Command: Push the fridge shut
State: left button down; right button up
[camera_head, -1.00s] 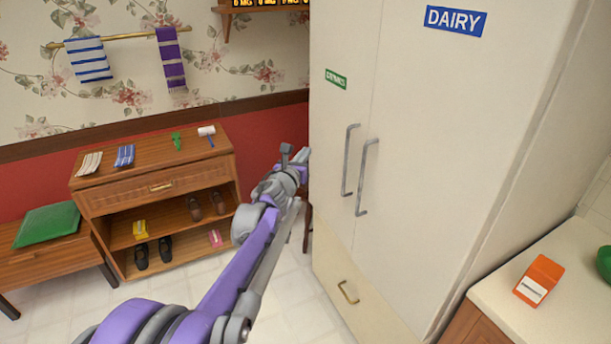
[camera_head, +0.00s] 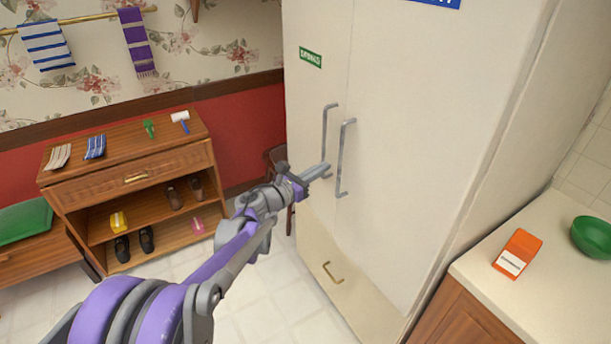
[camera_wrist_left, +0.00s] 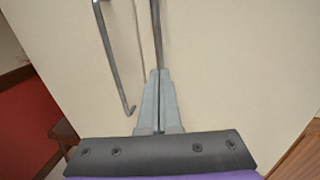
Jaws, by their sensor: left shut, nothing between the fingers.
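The fridge (camera_head: 420,130) is a tall cream cabinet with two doors and a lower drawer. Both doors look closed or nearly so; I cannot tell whether a small gap remains. It has a left handle (camera_head: 325,135) and a right handle (camera_head: 342,160). My right gripper is not in view.
A wooden shoe cabinet (camera_head: 130,182) stands at the left against the wall, with a green cushion (camera_head: 24,222) beside it. A counter (camera_head: 560,250) at the right holds an orange box (camera_head: 517,254) and a green bowl (camera_head: 592,237). Tiled floor (camera_head: 262,285) is clear between.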

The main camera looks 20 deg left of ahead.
pick_arm(q)
jog(key=shift+x, duration=2.25)
jog(key=shift+w+d+r+m+g+h+p, duration=0.1)
jog(key=shift+w+m+g+h+p, duration=0.1)
jog(key=shift+w, duration=0.25)
jog(key=shift+w+d+r+m+g+h+p, duration=0.1)
jog(key=shift+w+h+p, duration=0.1)
jog(key=shift+w, duration=0.25)
jog(key=shift+s+d, duration=0.1)
